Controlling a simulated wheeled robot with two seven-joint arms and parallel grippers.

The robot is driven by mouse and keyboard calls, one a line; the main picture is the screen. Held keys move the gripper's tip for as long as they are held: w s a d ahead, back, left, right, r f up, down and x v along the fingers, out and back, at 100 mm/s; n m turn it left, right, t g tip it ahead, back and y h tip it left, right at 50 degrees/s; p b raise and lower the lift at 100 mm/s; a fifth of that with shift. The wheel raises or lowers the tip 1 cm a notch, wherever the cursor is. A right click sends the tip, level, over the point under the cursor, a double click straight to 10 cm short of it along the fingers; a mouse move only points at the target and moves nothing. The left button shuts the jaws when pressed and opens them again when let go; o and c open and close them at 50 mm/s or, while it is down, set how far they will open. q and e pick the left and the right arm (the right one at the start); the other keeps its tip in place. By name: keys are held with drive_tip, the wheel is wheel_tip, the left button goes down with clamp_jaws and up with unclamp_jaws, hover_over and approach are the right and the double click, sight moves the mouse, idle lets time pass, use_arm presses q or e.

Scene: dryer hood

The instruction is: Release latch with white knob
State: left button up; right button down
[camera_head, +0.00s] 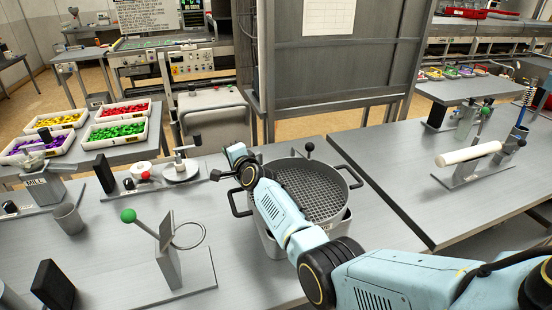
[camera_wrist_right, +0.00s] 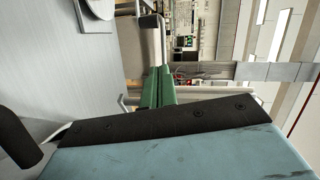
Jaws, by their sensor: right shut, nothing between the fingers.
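My right arm crosses the head view from the lower right, and its far end is above the left rim of a round grey vessel (camera_head: 310,180) with a mesh top and side handles. My right gripper shows in the right wrist view (camera_wrist_right: 158,68) as two green fingers pressed together, with nothing between them. A short lever with a black knob (camera_head: 309,147) stands at the vessel's back rim. I cannot clearly make out a white knob or its latch in either view. A grey bar (camera_wrist_right: 158,38) lies just beyond the fingertips in the wrist view. My left gripper is not in view.
A stand with a green-knobbed lever (camera_head: 128,215) and ring is at front left. A white cylinder (camera_head: 468,153) is on the right table. A dark panel (camera_head: 335,65) rises behind the vessel.

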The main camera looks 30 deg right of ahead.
idle(0.8)
drive_tip(key=s+a+r+p, duration=0.2)
drive_tip(key=s+a+p, duration=0.3)
drive_tip(key=s, duration=0.6)
drive_tip(key=shift+a, duration=0.9)
drive_tip(key=shift+s, duration=0.1)
